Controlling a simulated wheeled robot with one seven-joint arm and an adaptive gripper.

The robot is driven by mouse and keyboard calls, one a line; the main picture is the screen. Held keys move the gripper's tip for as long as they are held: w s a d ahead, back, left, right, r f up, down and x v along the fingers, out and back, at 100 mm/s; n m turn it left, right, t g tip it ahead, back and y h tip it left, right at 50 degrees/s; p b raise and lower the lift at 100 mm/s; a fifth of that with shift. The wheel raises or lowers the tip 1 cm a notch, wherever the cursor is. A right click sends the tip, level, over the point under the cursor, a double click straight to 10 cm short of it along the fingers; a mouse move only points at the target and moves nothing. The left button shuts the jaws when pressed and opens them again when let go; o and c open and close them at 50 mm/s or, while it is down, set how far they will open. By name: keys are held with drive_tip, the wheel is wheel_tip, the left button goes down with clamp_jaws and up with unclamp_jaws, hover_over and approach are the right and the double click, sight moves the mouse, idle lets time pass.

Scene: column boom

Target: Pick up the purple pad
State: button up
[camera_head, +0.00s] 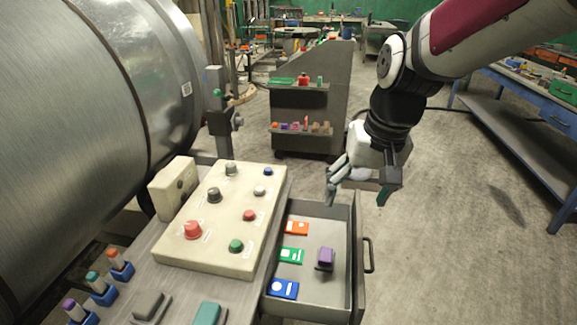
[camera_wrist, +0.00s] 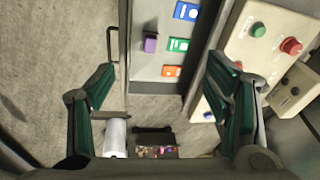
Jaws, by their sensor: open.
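The purple pad (camera_head: 325,259) is a small block in the right part of an open grey drawer (camera_head: 330,296). It also shows in the wrist view (camera_wrist: 150,43), near the drawer wall on the handle side. My gripper (camera_head: 358,198) is open and empty, above and beyond the far end of the drawer. In the wrist view its two green-padded fingers (camera_wrist: 165,95) are spread wide, with the pad ahead of them and apart from them.
Orange (camera_head: 297,228), green (camera_head: 291,255) and blue (camera_head: 284,289) cards lie along the drawer's left side. A button panel (camera_head: 220,225) stands left of the drawer. The drawer handle (camera_head: 368,255) juts out to the right. A grey cart (camera_head: 310,105) stands behind.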

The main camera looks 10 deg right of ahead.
drive_tip(key=w+f, duration=0.5)
drive_tip(key=w, duration=0.1)
drive_tip(key=m+g+h, duration=0.1)
drive_tip(key=m+g, duration=0.1)
hover_over(326, 255)
wheel_tip(326, 255, down, 18)
drive_tip(key=f, duration=0.8)
drive_tip(key=shift+w+a+f, duration=0.1)
drive_tip(key=shift+a+f, duration=0.1)
drive_tip(key=shift+d+f, duration=0.2)
drive_tip(key=shift+f, duration=2.75)
drive_tip(key=c, duration=1.2)
